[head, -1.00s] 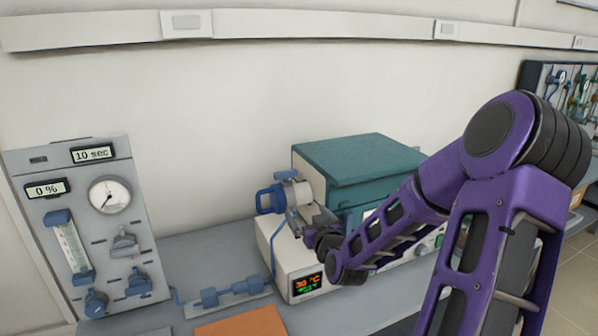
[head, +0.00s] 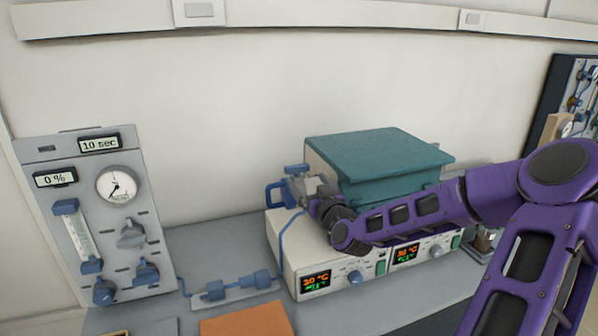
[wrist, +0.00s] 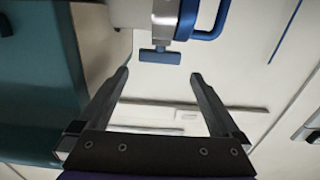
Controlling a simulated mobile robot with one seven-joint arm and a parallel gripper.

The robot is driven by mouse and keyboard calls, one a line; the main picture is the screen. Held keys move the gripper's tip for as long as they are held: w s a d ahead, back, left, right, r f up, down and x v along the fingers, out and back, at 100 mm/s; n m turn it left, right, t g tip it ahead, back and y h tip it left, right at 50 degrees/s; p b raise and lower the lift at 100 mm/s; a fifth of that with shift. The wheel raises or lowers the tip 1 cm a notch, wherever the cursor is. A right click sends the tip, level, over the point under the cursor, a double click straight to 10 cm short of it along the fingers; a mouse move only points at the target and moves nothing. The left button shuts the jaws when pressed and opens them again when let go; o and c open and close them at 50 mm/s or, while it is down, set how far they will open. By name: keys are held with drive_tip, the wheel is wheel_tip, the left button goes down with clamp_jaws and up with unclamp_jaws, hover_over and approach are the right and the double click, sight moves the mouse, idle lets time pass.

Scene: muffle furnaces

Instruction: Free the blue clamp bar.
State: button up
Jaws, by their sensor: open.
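The blue clamp bar (head: 296,169) sits at the top of the round metal clamp on the left end of the teal-lidded furnace (head: 385,165). In the wrist view the clamp bar (wrist: 160,57) is a short blue T-shaped piece, with a blue loop handle (wrist: 212,22) beside it. My gripper (wrist: 160,76) is open and empty. Its two fingertips point at the bar, one to each side of its line, and the bar appears just past the tips. In the head view my gripper (head: 304,187) is at the clamp and partly hides it.
A grey gas panel (head: 90,215) with a dial stands at the left. Blue fittings (head: 235,285) and a tube run along the bench to the furnace. An orange mat (head: 247,322) lies in front. The furnace's control base (head: 310,262) is below my arm.

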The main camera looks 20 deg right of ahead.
sight(298, 170)
drive_tip(key=w, duration=0.7)
drive_tip(key=shift+w, duration=0.35)
drive_tip(key=shift+c, duration=0.3)
drive_tip(key=c, duration=1)
